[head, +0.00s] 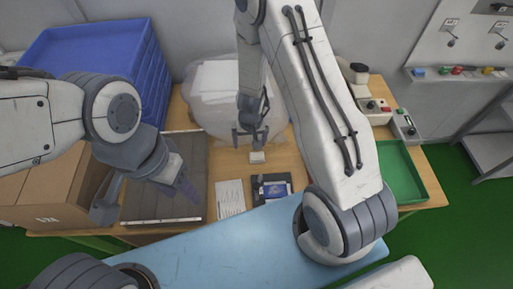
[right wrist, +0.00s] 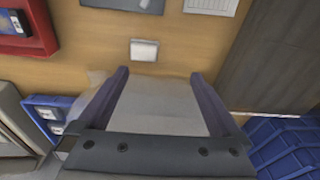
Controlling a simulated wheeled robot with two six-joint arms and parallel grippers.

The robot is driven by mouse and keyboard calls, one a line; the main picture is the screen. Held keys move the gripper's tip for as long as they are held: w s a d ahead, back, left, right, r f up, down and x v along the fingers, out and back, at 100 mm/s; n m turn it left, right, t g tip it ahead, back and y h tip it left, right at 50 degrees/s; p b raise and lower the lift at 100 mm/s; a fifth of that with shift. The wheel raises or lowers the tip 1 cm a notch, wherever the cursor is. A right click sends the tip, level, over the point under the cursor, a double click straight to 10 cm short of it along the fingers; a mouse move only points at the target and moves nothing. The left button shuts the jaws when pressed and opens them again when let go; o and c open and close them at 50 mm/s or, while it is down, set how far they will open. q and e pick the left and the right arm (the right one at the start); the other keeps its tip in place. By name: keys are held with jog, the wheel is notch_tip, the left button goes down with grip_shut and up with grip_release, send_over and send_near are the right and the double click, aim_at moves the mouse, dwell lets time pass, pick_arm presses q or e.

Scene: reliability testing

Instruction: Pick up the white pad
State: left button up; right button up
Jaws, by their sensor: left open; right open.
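The white pad (head: 257,157) is a small white block lying on the wooden table (head: 285,168). It also shows in the right wrist view (right wrist: 144,50), just beyond the fingertips. My right gripper (head: 250,137) is open and empty, with its fingers pointing down just behind the pad in the head view. In the right wrist view its two fingers (right wrist: 160,72) are spread wider than the pad, with the pad in line with the gap. My left gripper (head: 147,203) is open and empty above the dark grey panel (head: 165,205) at the left.
A plastic bag with white sheets (head: 215,85) stands behind the right gripper. A printed paper (head: 230,198) and a dark tray with a blue item (head: 272,188) lie in front of the pad. Blue crates (head: 95,55) are at the left, a green tray (head: 400,170) at the right.

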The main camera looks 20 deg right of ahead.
jog(key=d+f, duration=0.2)
jog(key=b, duration=0.4)
send_over(257, 155)
jog(key=s, duration=0.1)
jog(key=shift+m, duration=0.3)
jog(key=f, duration=0.2)
jog(key=a+f, duration=0.1)
jog(key=f, duration=0.1)
jog(key=shift+s+f, duration=0.1)
jog(key=f+b, duration=0.1)
jog(key=f, duration=0.1)
jog(key=f+b, duration=0.1)
jog(key=w+d+f+b, duration=0.1)
jog(key=f, duration=0.1)
jog(key=shift+f, duration=0.3)
pick_arm(q)
notch_tip(257, 155, down, 7)
jog(key=shift+r, duration=0.2)
pick_arm(e)
jog(key=shift+r, duration=0.15)
jog(key=c, duration=1.4)
pick_arm(q)
jog(key=shift+r, duration=0.15)
pick_arm(e)
jog(key=shift+r, duration=0.15)
